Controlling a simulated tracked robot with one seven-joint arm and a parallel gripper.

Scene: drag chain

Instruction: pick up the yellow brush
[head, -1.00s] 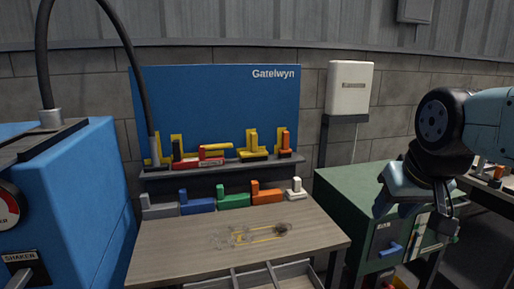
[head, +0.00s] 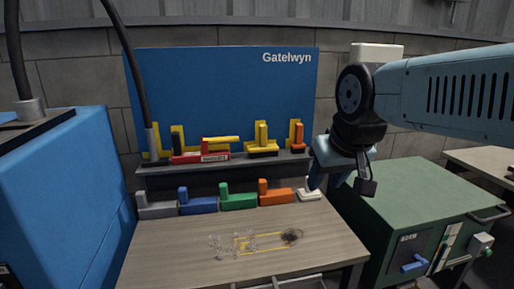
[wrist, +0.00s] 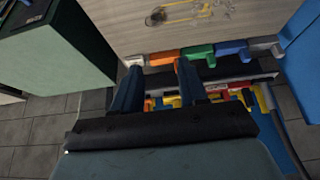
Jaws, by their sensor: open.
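A yellow L-shaped piece (head: 262,149), which looks like the yellow brush, stands on the dark shelf (head: 226,165) before the blue board, between a red piece (head: 200,158) and an orange one (head: 298,140). Its bristles cannot be made out. My gripper (head: 341,180) is open and empty, to the right of the shelf and near the white block (head: 312,191). In the wrist view its two fingers (wrist: 158,68) are spread apart, with an orange block (wrist: 162,59) showing beyond them. The yellow piece is partly hidden or too small to tell there.
Grey, blue (head: 197,204), green (head: 238,200) and orange blocks sit in a row below the shelf. The wooden bench (head: 180,255) holds a clear tangle and a dark patch. A green cabinet (head: 430,190) stands right, a blue machine (head: 60,190) left.

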